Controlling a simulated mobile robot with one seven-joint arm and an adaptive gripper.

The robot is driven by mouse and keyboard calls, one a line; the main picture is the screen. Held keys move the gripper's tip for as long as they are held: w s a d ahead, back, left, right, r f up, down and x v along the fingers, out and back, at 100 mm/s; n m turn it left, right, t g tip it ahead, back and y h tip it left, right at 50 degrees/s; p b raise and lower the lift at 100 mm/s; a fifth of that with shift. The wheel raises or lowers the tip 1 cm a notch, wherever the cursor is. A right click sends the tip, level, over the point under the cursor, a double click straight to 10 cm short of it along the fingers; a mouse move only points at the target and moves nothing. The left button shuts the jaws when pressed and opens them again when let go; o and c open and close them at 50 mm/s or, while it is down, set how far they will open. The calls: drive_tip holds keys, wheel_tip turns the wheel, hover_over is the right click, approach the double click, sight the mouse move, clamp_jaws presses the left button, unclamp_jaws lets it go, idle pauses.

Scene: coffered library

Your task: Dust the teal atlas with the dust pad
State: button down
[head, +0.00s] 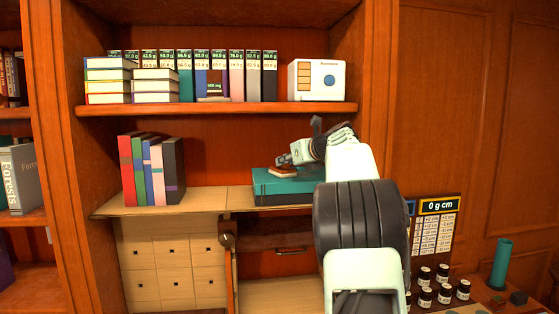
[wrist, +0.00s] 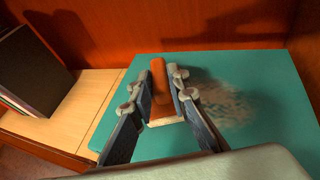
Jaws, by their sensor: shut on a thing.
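The teal atlas (head: 284,187) lies flat on the middle shelf in the head view. Its cover (wrist: 270,145) fills much of the wrist view, with a greyish-brown dusty patch (wrist: 222,102) right of the pad. The dust pad (wrist: 158,78) has an orange-brown grip and a pale base. My gripper (wrist: 163,90) is shut on the dust pad's grip, over the atlas cover. In the head view my gripper (head: 284,160) is low over the atlas's top, with the pad (head: 281,171) beneath it. Whether the pad's base touches the cover I cannot tell for sure.
Upright books (head: 152,172) stand left of the atlas on the same shelf (head: 225,197). The upper shelf (head: 220,107) holds labelled volumes, stacked books (head: 107,80) and a white box (head: 317,80). Small jars (head: 443,285) and a teal cylinder (head: 501,263) stand lower right. Bare shelf lies left of the atlas.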

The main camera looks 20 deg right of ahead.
drive_tip(key=shift+s+d, duration=0.5)
drive_tip(key=shift+d, duration=1.2)
drive_tip(key=shift+s+d, duration=0.45)
drive_tip(key=shift+d, duration=1.25)
drive_tip(key=shift+s+d, duration=0.5)
drive_tip(key=shift+d, duration=1.2)
drive_tip(key=shift+f, duration=0.1)
drive_tip(key=shift+w+a+f, duration=0.1)
drive_tip(key=shift+w+a, duration=0.15)
drive_tip(key=shift+a, duration=0.55)
drive_tip(key=shift+w+a+f, duration=0.1)
drive_tip(key=shift+w+a, duration=0.1)
drive_tip(key=shift+a, duration=0.6)
